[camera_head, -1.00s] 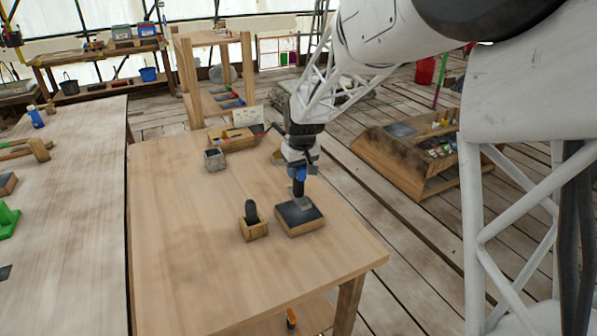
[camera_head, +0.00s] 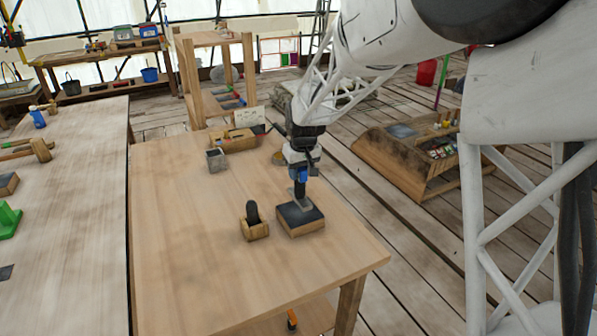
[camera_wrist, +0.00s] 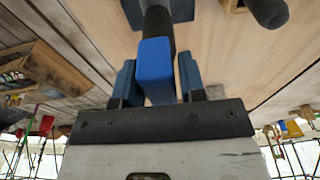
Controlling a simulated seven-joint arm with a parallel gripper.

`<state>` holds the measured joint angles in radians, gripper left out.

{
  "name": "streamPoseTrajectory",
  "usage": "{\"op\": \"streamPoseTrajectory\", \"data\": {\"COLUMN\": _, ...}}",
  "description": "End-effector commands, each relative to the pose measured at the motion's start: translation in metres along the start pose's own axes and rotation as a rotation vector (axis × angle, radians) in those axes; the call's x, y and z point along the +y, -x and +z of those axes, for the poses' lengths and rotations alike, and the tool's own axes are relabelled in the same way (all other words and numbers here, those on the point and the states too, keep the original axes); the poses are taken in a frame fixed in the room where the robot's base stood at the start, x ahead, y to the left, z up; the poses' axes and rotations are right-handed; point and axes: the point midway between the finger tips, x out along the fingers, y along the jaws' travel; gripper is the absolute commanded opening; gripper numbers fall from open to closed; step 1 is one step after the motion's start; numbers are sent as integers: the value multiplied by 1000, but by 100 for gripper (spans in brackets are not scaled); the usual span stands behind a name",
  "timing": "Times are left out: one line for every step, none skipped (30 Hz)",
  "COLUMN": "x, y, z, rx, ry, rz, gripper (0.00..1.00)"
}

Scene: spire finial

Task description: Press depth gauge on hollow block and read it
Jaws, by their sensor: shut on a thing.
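My gripper (camera_head: 303,172) is shut on the depth gauge (camera_head: 300,190), which stands roughly upright with a blue grip, a dark shaft and a grey plate at its foot. In the wrist view the gauge's blue grip (camera_wrist: 155,70) sits between the two fingers of my gripper (camera_wrist: 158,85). The hollow block (camera_head: 301,227), wooden with a dark top, lies on the table under the gauge. The gauge's foot is over the far-left part of the dark top and appears to touch it. The block's dark top (camera_wrist: 182,10) also shows at the upper edge of the wrist view. I cannot make out a reading.
A small wooden holder (camera_head: 255,231) with a dark rounded piece stands close left of the block. A grey cup (camera_head: 216,160) and a wooden box (camera_head: 233,142) are farther back. The table (camera_head: 190,240) is clear at front and left.

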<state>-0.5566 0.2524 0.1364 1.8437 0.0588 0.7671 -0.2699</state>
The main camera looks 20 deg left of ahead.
Motion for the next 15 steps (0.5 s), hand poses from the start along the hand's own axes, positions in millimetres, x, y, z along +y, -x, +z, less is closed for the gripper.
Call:
{"op": "streamPoseTrajectory", "data": {"x": 0, "y": -1, "z": 0, "rx": 0, "ry": 0, "rz": 0, "gripper": 9}}
{"op": "streamPoseTrajectory", "data": {"x": 0, "y": -2, "z": 0, "rx": 0, "ry": 0, "rz": 0, "gripper": 9}}
{"op": "streamPoseTrajectory", "data": {"x": 0, "y": -4, "z": 0, "rx": 0, "ry": 0, "rz": 0, "gripper": 9}}
{"op": "streamPoseTrajectory", "data": {"x": 0, "y": -5, "z": 1, "rx": 0, "ry": 0, "rz": 0, "gripper": 9}}
{"op": "streamPoseTrajectory", "data": {"x": 0, "y": -6, "z": 1, "rx": 0, "ry": 0, "rz": 0, "gripper": 9}}
{"op": "streamPoseTrajectory", "data": {"x": 0, "y": -8, "z": 1, "rx": 0, "ry": 0, "rz": 0, "gripper": 9}}
{"op": "streamPoseTrajectory", "data": {"x": 0, "y": -10, "z": 1, "rx": 0, "ry": 0, "rz": 0, "gripper": 9}}
{"op": "streamPoseTrajectory", "data": {"x": 0, "y": -11, "z": 2, "rx": 0, "ry": 0, "rz": 0, "gripper": 9}}
{"op": "streamPoseTrajectory", "data": {"x": 0, "y": -13, "z": 2, "rx": 0, "ry": 0, "rz": 0, "gripper": 9}}
{"op": "streamPoseTrajectory", "data": {"x": 0, "y": -15, "z": 2, "rx": 0, "ry": 0, "rz": 0, "gripper": 9}}
{"op": "streamPoseTrajectory", "data": {"x": 0, "y": -16, "z": 2, "rx": 0, "ry": 0, "rz": 0, "gripper": 9}}
{"op": "streamPoseTrajectory", "data": {"x": 0, "y": -18, "z": 3, "rx": 0, "ry": 0, "rz": 0, "gripper": 9}}
{"op": "streamPoseTrajectory", "data": {"x": 0, "y": -20, "z": 3, "rx": 0, "ry": 0, "rz": 0, "gripper": 9}}
{"op": "streamPoseTrajectory", "data": {"x": 0, "y": -22, "z": 3, "rx": 0, "ry": 0, "rz": 0, "gripper": 9}}
{"op": "streamPoseTrajectory", "data": {"x": 0, "y": -24, "z": 3, "rx": 0, "ry": 0, "rz": 0, "gripper": 9}}
